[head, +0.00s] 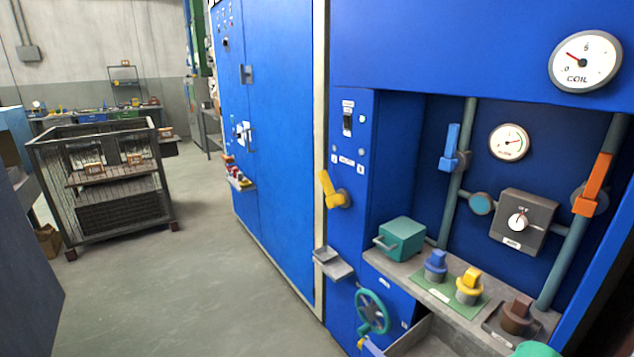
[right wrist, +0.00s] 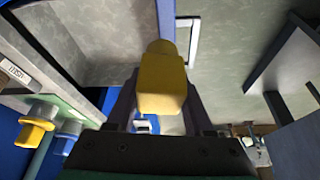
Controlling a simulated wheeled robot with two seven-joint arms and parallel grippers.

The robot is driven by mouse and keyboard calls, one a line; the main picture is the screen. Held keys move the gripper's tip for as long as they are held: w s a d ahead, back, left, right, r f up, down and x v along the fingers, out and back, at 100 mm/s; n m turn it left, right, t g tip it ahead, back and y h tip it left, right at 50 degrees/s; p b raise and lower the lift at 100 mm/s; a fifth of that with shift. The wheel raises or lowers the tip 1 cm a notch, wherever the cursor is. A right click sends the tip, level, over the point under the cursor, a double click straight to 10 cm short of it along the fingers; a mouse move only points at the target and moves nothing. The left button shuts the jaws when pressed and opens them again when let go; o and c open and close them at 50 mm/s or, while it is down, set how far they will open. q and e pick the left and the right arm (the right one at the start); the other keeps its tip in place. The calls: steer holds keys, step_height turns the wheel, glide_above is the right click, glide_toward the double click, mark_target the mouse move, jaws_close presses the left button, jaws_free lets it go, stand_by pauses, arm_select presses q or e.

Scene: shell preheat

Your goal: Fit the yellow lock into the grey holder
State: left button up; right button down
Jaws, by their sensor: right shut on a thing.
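The yellow lock (right wrist: 162,82) is a blocky yellow piece with a rounder part at its far end. It sits between the dark fingers of my right gripper (right wrist: 160,108) in the right wrist view. The fingers are shut on it. A small grey holder-like tray (head: 333,263) is fixed to the blue panel in the head view; I cannot tell whether it is the task's holder. A small yellow piece (head: 362,343) shows at the lower edge of the head view, and I cannot tell whether it is the lock. My left gripper is not in view.
A green mat (head: 442,293) carries a blue knob (head: 435,264) and a yellow knob (head: 468,286). A teal box (head: 401,240), a brown knob (head: 518,315) and a teal handwheel (head: 371,310) are near. A yellow lever (head: 333,190) juts from the panel.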

steer(key=s+a+r+m+h, duration=0.25)
steer(key=s+a+m, duration=0.2)
steer(key=a, duration=0.55)
step_height(320, 180, down, 10)
steer(key=w+b, duration=0.1)
steer(key=b, duration=0.9)
step_height(320, 180, up, 12)
steer(key=p, duration=1.4)
steer(key=shift+d+r+p, duration=0.15)
steer(key=shift+r+p, duration=0.1)
steer(key=shift+p, duration=0.1)
